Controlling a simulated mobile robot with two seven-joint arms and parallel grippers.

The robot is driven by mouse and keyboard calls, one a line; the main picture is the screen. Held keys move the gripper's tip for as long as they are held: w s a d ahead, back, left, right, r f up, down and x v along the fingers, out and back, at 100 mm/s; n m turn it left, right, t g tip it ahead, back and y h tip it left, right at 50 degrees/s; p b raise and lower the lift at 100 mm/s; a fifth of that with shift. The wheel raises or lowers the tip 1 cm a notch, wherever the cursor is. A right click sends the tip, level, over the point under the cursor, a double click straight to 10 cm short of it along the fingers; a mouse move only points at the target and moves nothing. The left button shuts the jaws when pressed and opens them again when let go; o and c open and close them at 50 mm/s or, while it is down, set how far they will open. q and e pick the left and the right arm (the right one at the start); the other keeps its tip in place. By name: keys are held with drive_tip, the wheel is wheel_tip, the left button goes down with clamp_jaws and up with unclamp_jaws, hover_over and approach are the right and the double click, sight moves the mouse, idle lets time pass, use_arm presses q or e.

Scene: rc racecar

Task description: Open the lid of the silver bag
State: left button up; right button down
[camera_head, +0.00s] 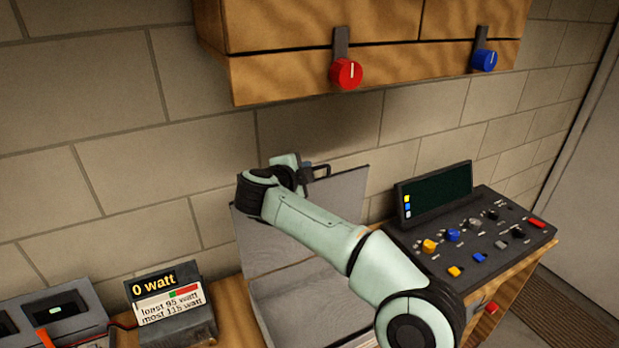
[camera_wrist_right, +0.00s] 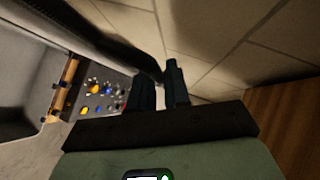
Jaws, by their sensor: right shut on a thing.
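The silver bag is a grey case with its lid (camera_head: 345,200) standing up, nearly upright and near the wall. Its open body (camera_head: 305,300) lies below, partly covered by my right arm. A black handle (camera_head: 322,170) sits on the lid's top edge. My right gripper (camera_head: 304,175) is at this edge, shut on the handle. In the right wrist view, the fingers (camera_wrist_right: 161,88) meet a dark bar at the lid's edge, and part of the grey bag (camera_wrist_right: 20,75) shows at left. The exact grip is hard to see. My left gripper is out of view.
A black control panel (camera_head: 510,240) with knobs and a screen stands right of the bag. A watt display (camera_head: 170,305) and a grey device (camera_head: 55,315) stand at left. A wooden cabinet (camera_head: 290,70) with red (camera_head: 346,73) and blue (camera_head: 486,60) knobs hangs above.

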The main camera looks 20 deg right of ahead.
drive_tip(key=shift+w+a+f+n+g, duration=0.1)
drive_tip(key=shift+w+f+n+g, duration=0.1)
drive_tip(key=shift+w, duration=0.6)
drive_tip(key=shift+w+a+f+n+g, duration=0.1)
drive_tip(key=shift+w+f+g, duration=0.1)
drive_tip(key=shift+w, duration=0.7)
drive_tip(key=c, duration=1.2)
unclamp_jaws()
drive_tip(key=v, duration=1.3)
drive_tip(key=shift+r, duration=0.5)
